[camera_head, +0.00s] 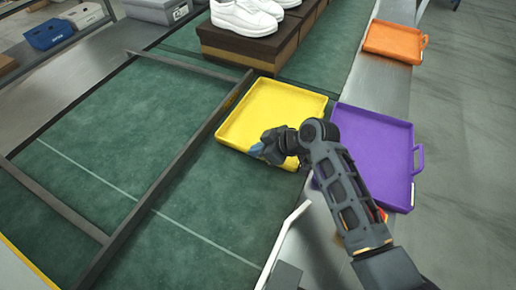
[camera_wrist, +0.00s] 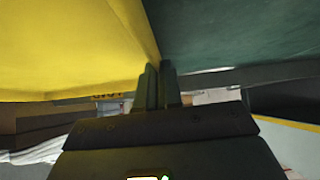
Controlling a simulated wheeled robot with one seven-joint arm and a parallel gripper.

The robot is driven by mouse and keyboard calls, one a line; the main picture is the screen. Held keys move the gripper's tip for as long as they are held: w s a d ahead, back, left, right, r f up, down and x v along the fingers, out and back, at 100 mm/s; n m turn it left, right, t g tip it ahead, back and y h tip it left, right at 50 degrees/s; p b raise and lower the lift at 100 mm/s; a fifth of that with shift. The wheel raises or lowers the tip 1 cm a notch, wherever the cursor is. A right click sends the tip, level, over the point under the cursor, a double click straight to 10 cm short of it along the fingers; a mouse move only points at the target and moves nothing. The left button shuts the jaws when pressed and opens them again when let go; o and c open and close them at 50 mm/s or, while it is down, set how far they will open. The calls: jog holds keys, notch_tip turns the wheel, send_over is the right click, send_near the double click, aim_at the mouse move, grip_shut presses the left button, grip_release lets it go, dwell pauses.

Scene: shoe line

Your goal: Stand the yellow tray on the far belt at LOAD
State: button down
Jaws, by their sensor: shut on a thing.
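The yellow tray (camera_head: 270,108) is a shallow square tray, level over the green belt strip right of the dark rail. In the wrist view the yellow tray (camera_wrist: 70,45) fills the upper left. My gripper (camera_head: 268,151) is at its near edge in the head view; its fingers (camera_wrist: 161,82) are shut on the tray's edge in the wrist view. I cannot tell whether the tray touches the belt. The far belt (camera_head: 110,135) is the wide green surface left of the rail, bare, with a thin white line across it.
The dark rail (camera_head: 175,165) divides the belts. A brown shoe box (camera_head: 240,52) with white shoes stands just behind the tray. A purple tray (camera_head: 370,150) lies close on the right, an orange tray (camera_head: 393,42) farther back. A white bar (camera_head: 283,240) is in front.

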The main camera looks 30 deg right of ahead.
jog(key=c, duration=1.8)
grip_release()
jog(key=shift+f, duration=0.1)
jog(key=o, duration=0.5)
jog(key=v, duration=1.2)
